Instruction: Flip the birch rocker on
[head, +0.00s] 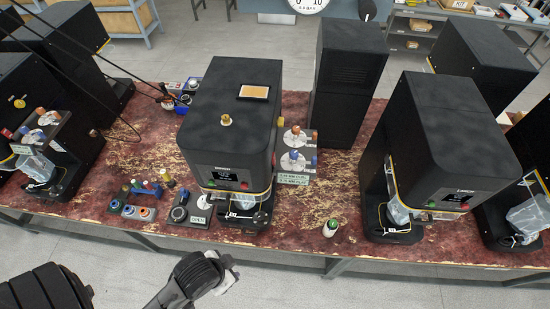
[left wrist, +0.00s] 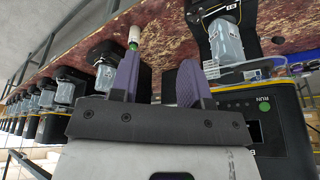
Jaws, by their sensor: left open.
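No switch clearly marked as the birch rocker can be made out. The middle black seamer (head: 232,120) stands on the worn red bench, with a small label and red and green controls on its front panel (head: 225,180); the label is too small to read surely. The left wrist view shows a black machine front (left wrist: 280,115) with a green RUN lamp (left wrist: 265,105) right of the fingers. My left gripper (left wrist: 160,68) is open and empty, its purple fingers apart. In the head view my arm reaches in at the bottom, in front of the bench; its fingertips are not clear there.
A white-green can (head: 330,228) stands near the bench's front edge. Another seamer (head: 440,130) stands to the right. Loose knobs and trays (head: 140,212) lie left of the middle seamer. The floor in front is clear.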

